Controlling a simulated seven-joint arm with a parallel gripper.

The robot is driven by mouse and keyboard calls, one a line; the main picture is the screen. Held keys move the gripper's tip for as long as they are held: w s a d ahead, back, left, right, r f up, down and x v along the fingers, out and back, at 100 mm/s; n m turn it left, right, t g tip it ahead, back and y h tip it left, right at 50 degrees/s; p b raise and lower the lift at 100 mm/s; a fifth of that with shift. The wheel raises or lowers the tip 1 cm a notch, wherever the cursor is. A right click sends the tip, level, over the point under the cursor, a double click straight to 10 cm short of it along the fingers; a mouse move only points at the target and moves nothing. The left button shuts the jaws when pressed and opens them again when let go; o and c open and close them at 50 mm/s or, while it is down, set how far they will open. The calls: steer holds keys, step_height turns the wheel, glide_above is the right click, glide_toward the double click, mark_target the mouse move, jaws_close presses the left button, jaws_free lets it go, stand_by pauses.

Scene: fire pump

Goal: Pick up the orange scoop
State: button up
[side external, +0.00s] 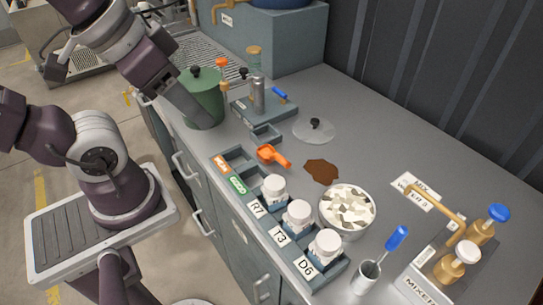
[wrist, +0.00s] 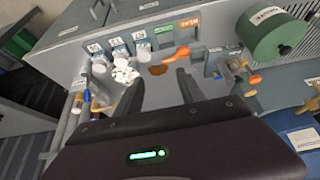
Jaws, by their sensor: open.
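The orange scoop (side external: 272,155) lies on the grey counter by the small labelled bins, its handle pointing right and down toward the brown spill (side external: 321,171). In the wrist view the scoop (wrist: 182,53) shows beyond my fingers, beside the brown spill. My gripper (wrist: 159,88) is open and empty, its two dark fingers apart. The scoop is clear of both fingers. In the side view the end of my arm reaches in from the upper left near the green canister (side external: 204,97); its fingertips are hard to make out there.
White-capped jars (side external: 298,214) stand in a labelled rack at the counter's front edge. A bowl of pale chips (side external: 347,207) and a metal cup (side external: 366,277) with a blue-handled tool stand farther right. A clear lid (side external: 314,130) lies behind the scoop.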

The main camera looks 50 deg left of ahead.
steer(key=shift+c, duration=0.5)
steer(key=m+g, duration=0.4)
steer(key=m, duration=1.2)
glide_above(277, 157)
steer(key=f, duration=1.9)
steer(key=shift+s+a+f, duration=0.1)
steer(key=shift+s+a, duration=0.1)
steer(key=shift+s, duration=0.2)
steer(key=f, duration=0.3)
steer(key=w+f, duration=0.1)
steer(key=f, duration=0.2)
steer(key=shift+w+a+f, duration=0.15)
steer(key=shift+a+f, duration=0.05)
steer(key=shift+f, duration=0.15)
jaws_close()
